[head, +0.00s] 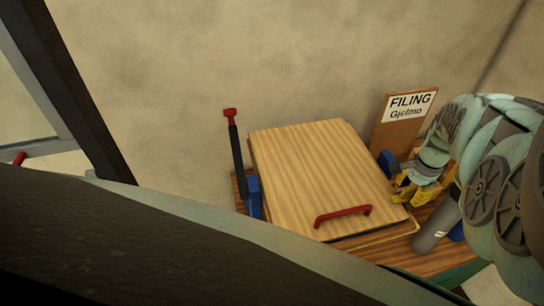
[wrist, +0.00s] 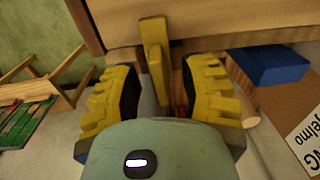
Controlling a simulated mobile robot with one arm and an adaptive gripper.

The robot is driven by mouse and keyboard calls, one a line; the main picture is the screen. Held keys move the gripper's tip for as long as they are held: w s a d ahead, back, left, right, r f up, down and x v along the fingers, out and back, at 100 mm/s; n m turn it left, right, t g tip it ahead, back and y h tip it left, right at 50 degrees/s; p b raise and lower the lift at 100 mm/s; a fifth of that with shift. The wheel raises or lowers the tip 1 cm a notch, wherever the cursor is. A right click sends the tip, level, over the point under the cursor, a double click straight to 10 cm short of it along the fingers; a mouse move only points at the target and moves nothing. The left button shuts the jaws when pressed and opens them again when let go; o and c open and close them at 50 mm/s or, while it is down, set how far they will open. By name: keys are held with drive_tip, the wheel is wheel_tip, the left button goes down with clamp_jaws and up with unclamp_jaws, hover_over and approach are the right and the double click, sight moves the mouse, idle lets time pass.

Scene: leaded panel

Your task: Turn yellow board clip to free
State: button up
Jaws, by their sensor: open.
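The yellow board clip (wrist: 153,62) shows in the wrist view as an upright yellow bar in front of the wooden board's edge. My gripper (wrist: 160,88) is open, with one yellow-and-black finger on each side of the clip. Gaps show between the clip and both fingers, and the clip's lower part is hidden behind my gripper's body. In the head view my gripper (head: 418,184) is at the right edge of the wooden board (head: 305,170). There I cannot separate the clip from my yellow fingers. The board lies tilted and has a red handle (head: 343,214).
Blue blocks stand at the board's left (head: 254,197) and right (head: 387,163). A black lever with a red top (head: 236,150) rises at the left. A "FILING Gjelmo" sign (head: 408,104) stands behind my gripper. The wrist view shows a wooden stool-like frame (wrist: 55,75) at left.

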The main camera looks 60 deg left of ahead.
drive_tip(key=shift+o, duration=0.4)
clamp_jaws()
idle(0.4)
